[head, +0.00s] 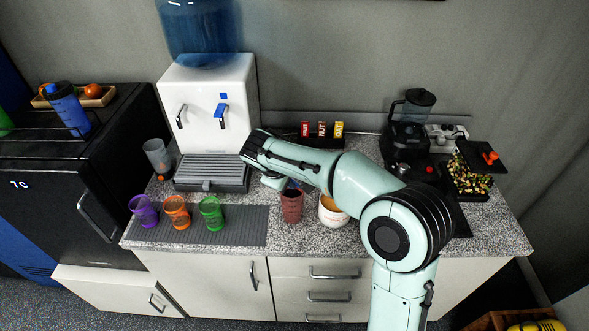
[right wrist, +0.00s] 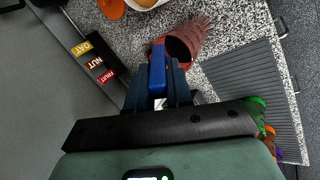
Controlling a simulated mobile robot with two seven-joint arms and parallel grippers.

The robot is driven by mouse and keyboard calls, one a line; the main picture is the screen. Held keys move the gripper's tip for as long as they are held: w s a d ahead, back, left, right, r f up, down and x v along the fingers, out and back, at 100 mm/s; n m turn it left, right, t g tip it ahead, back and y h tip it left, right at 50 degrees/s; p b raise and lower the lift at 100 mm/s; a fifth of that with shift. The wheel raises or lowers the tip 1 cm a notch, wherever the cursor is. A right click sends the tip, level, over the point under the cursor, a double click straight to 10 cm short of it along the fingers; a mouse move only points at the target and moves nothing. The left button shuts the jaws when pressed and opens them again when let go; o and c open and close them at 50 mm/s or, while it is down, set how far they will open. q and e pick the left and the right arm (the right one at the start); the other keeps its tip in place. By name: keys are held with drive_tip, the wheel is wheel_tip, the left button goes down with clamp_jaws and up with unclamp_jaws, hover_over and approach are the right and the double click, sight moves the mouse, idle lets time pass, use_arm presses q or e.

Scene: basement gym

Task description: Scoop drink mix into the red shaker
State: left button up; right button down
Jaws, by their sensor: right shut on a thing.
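The red shaker (head: 292,207) stands open and upright on the speckled counter, and it also shows in the right wrist view (right wrist: 196,38). My right gripper (right wrist: 157,92) is shut on the blue handle of the scoop (right wrist: 157,70), close to the shaker's mouth. The scoop's bowl cannot be made out, so I cannot tell what it holds. In the head view my right arm hides most of the gripper. A white tub (head: 331,216) with orange drink mix stands just right of the shaker, and its edge shows in the right wrist view (right wrist: 147,3). My left gripper is not in view.
Purple (head: 143,211), orange (head: 176,212) and green (head: 210,212) shakers stand on a grey ribbed mat (head: 250,226) at left. A water dispenser (head: 212,105), FRUIT/NUT/OAT boxes (head: 321,131) and a blender (head: 407,135) stand behind. The right half of the mat is clear.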

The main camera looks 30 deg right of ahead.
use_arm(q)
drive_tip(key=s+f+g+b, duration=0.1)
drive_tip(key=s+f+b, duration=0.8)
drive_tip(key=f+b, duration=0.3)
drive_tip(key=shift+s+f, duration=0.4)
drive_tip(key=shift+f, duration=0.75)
use_arm(e)
drive_tip(key=shift+s+a+f+t+h, duration=0.25)
drive_tip(key=shift+a+f+t+h, duration=0.35)
drive_tip(key=shift+h, duration=0.8)
drive_tip(key=shift+s+a+f+t+h, duration=0.25)
drive_tip(key=shift+f+t+h, duration=0.65)
drive_tip(key=shift+h, duration=0.5)
drive_tip(key=shift+s+a+f+t+h, duration=0.25)
drive_tip(key=shift+a+f+t+h, duration=0.35)
drive_tip(key=shift+h, duration=0.8)
drive_tip(key=shift+d, duration=0.15)
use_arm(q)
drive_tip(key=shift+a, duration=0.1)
use_arm(e)
drive_tip(key=shift+f, duration=0.1)
